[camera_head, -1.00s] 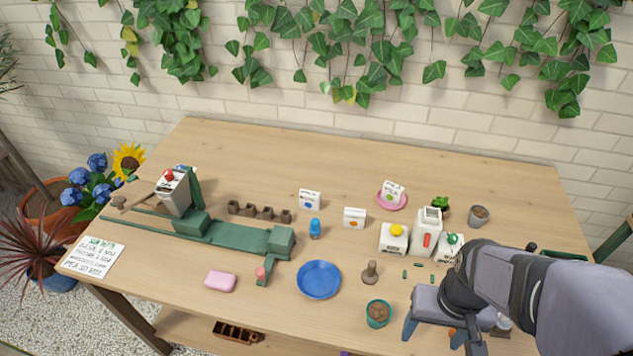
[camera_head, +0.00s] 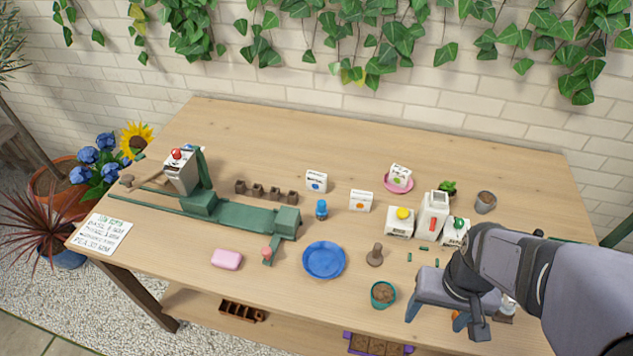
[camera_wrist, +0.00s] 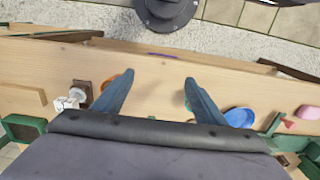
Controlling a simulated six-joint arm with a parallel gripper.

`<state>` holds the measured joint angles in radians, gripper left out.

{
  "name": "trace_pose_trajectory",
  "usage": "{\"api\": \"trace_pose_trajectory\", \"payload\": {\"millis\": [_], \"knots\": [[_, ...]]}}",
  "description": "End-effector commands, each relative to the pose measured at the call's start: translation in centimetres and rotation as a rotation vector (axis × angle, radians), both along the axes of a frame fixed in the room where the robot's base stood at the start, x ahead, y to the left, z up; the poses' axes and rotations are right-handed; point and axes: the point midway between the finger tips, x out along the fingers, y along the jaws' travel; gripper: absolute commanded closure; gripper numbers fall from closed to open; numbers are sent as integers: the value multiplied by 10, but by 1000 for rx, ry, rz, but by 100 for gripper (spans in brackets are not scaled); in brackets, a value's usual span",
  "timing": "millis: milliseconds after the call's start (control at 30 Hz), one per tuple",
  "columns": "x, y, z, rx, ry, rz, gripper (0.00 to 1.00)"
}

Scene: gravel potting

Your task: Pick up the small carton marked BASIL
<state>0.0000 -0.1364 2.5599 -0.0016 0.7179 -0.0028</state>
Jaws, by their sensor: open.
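Three small white cartons stand on the table in the head view. One carton with a blue mark (camera_head: 316,181) is at the back middle. One carton with an orange mark (camera_head: 361,201) is to its right and nearer. One carton with a green and orange mark (camera_head: 400,175) sits on a pink saucer (camera_head: 406,188). Their lettering is too small to read, so I cannot tell which says BASIL. My gripper (camera_head: 436,317) is open and empty near the front right, well apart from all three. Its spread fingers also show in the wrist view (camera_wrist: 158,80), with no carton between them.
A green pot of brown material (camera_head: 383,294) is just left of my gripper. A blue plate (camera_head: 324,260) and a brown tamper (camera_head: 375,256) lie farther left. White dispensers, including one with a yellow top (camera_head: 399,223), stand behind my gripper. The back of the table is clear.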

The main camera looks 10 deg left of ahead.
Motion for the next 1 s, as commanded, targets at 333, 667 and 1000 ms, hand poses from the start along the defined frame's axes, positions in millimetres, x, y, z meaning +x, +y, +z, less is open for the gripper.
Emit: {"api": "trace_pose_trajectory", "payload": {"millis": [333, 667, 1000], "knots": [[0, 0, 0, 0, 0, 0, 31], [26, 20, -4, 37, -63, 26, 31], [180, 169, -10, 224, -504, 118, 31]]}}
